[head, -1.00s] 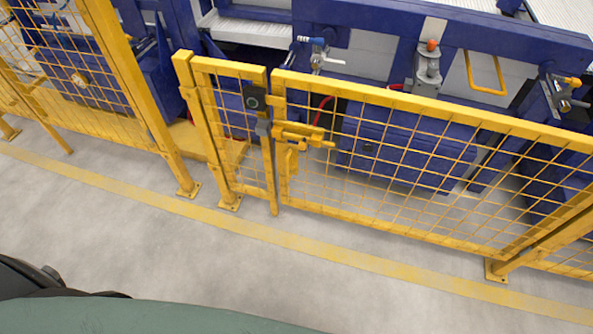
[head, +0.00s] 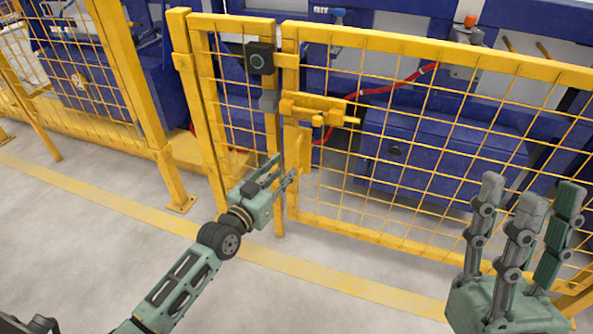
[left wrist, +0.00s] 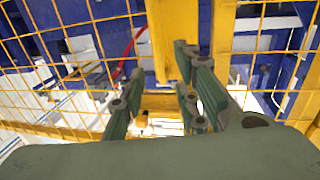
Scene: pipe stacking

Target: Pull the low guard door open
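The low guard door (head: 420,150) is a yellow frame with wire mesh. It stands in line with the fence, seemingly shut. Its yellow slide latch (head: 318,108) is at the upper left, with a flat yellow handle plate (head: 303,150) just below. My left gripper (head: 281,174) is open, its fingertips just left of and below the handle plate; I cannot tell whether they touch. In the left wrist view its spread fingers (left wrist: 158,72) face yellow bars and mesh, with nothing clearly held. My right gripper (head: 528,192) is raised with fingers extended and apart, empty, before the door's right part.
A dark lock box (head: 259,58) sits on the narrow fixed mesh panel left of the door. A taller fence (head: 130,80) stands further left. Blue machinery (head: 440,150) and a red hose are behind the mesh. The grey floor (head: 80,230) in front is clear, with a yellow line.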

